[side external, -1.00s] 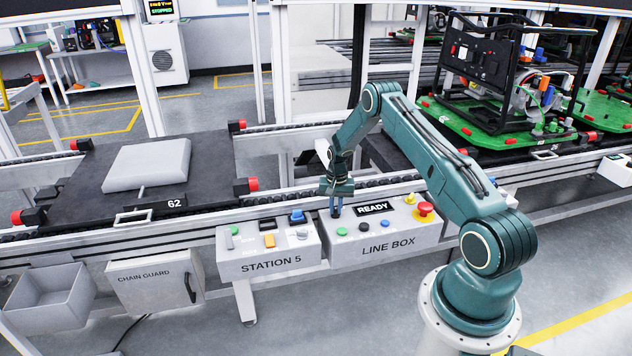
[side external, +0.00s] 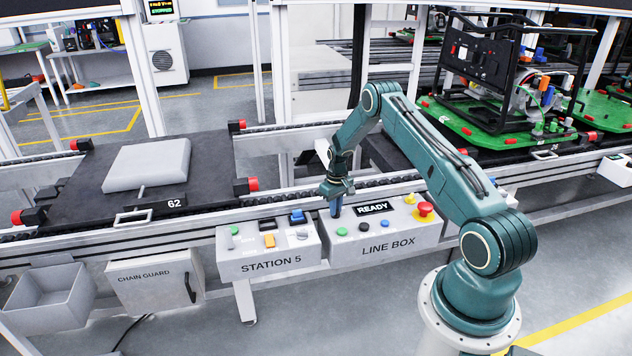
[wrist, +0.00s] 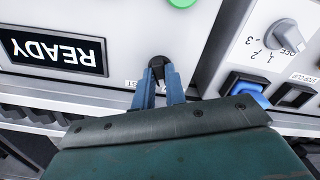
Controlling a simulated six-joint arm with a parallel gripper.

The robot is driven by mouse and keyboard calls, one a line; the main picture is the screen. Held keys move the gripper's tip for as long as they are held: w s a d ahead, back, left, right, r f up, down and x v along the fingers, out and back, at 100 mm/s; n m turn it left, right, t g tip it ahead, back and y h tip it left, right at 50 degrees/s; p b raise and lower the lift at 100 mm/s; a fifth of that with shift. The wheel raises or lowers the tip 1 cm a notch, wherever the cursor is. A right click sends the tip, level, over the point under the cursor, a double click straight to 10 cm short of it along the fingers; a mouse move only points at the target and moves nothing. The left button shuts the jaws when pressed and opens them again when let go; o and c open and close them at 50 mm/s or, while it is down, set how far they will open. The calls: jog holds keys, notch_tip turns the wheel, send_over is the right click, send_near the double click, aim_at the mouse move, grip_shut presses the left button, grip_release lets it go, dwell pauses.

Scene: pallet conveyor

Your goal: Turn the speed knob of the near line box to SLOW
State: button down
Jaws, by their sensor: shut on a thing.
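The near line box (side external: 385,236) is a light grey box lettered LINE BOX, with a dark display (side external: 372,208) reading READY. My gripper (side external: 336,211) points down at the box's left part, beside the display. In the wrist view its two blue fingers (wrist: 160,80) are shut on a small black knob (wrist: 157,63). The knob's pointer and most of its printed scale are hidden by the fingers; only a few letters of a label show beside them, so its setting cannot be read.
The STATION 5 box (side external: 268,252) stands close on the left, with a grey knob (wrist: 284,35) and blue button (wrist: 247,88) near my gripper. The conveyor runs behind.

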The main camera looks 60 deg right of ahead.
dwell(0.3)
jog(key=c, duration=1.4)
grip_release()
jog(key=shift+c, duration=0.2)
jog(key=shift+r, duration=0.2)
notch_tip(320, 180, up, 14)
jog(key=shift+f, duration=0.25)
jog(key=shift+r, duration=0.1)
